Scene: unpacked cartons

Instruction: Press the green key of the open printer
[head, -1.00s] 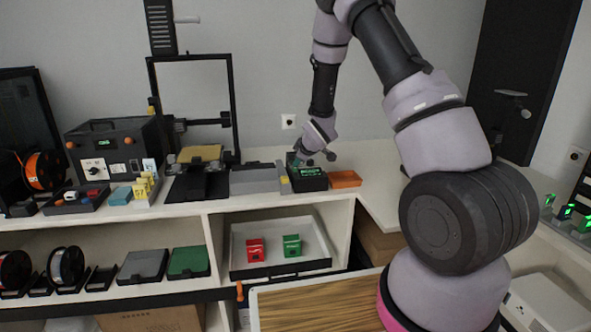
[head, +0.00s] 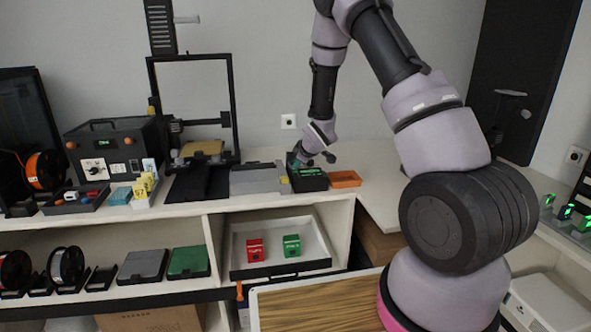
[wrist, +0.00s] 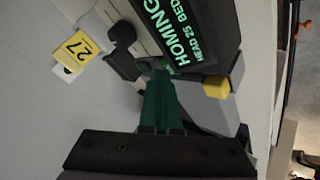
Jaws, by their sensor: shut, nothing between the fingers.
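The open printer (head: 193,108) is a black upright frame on the bench in the head view. Its control box (head: 310,183) stands to its right. In the wrist view, the box's black screen (wrist: 190,32) shows green text, with "HOMING" and "HEAD 25 BED" readable. A black knob (wrist: 122,34) and a yellow key (wrist: 217,88) are at its edge. My gripper (wrist: 160,76) has dark green fingers, shut and empty, with tips at the box's edge between the knob and the yellow key. I cannot make out a separate green key; the fingers may cover it. Contact cannot be told.
An orange tray (head: 345,179) lies just right of the box. A yellow tag marked 27 (wrist: 76,46) is beside the box in the wrist view. A dark enclosed printer (head: 28,130) stands far left.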

